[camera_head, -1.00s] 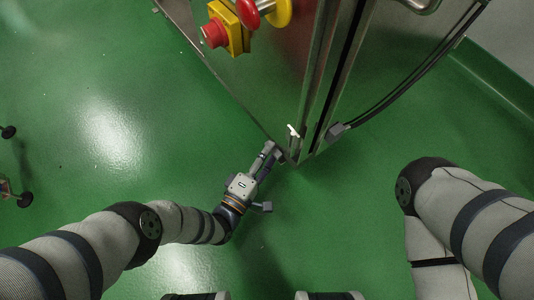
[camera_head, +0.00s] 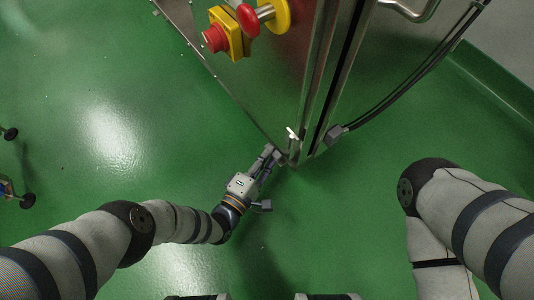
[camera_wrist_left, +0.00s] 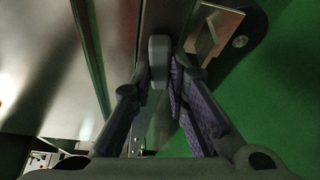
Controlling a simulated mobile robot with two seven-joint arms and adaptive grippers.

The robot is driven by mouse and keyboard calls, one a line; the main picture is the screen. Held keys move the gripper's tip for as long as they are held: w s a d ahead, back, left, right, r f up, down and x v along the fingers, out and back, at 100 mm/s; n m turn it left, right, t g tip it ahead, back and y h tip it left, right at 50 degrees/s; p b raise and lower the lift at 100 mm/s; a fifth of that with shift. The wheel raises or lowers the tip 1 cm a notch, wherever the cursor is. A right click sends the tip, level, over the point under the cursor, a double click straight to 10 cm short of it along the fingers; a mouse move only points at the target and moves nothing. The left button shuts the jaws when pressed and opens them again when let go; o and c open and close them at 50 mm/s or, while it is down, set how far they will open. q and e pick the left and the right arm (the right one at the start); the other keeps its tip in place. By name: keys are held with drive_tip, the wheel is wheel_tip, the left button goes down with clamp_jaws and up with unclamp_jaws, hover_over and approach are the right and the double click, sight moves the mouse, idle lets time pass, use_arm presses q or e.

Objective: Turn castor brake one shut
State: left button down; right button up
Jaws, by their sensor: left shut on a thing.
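My left gripper (camera_head: 275,156) is low at the near bottom corner of the steel machine cabinet (camera_head: 270,95). In the left wrist view its two fingers (camera_wrist_left: 155,85) close on a small grey block, which I take to be the castor brake (camera_wrist_left: 158,50). The block stands against the cabinet's metal edge. In the head view the brake is too small and covered by the fingers to make out. The castor's wheel does not show clearly. My right forearm is at the right, with its gripper out of view.
A bracket (camera_wrist_left: 215,35) sits beside the fingers.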

use_arm(q)
drive_tip(key=shift+s+d+f+n+g+h+p, duration=0.1)
drive_tip(key=shift+s+f+n+g+h, duration=0.15)
drive_tip(key=shift+n+g, duration=1.25)
drive_tip(key=shift+s+d+f+n+g+h+p, duration=0.25)
drive_tip(key=shift+n+g, duration=0.45)
drive_tip(key=shift+n, duration=1.55)
drive_tip(key=shift+s+f+n+g+h, duration=0.1)
drive_tip(key=shift+n+g+h, duration=0.2)
drive_tip(key=shift+n+g, duration=1.2)
drive_tip(key=shift+n+t, duration=0.3)
drive_tip(key=shift+n, duration=0.25)
drive_tip(key=c, duration=1.6)
unclamp_jaws()
drive_tip(key=shift+o, duration=0.2)
drive_tip(key=v, duration=1.2)
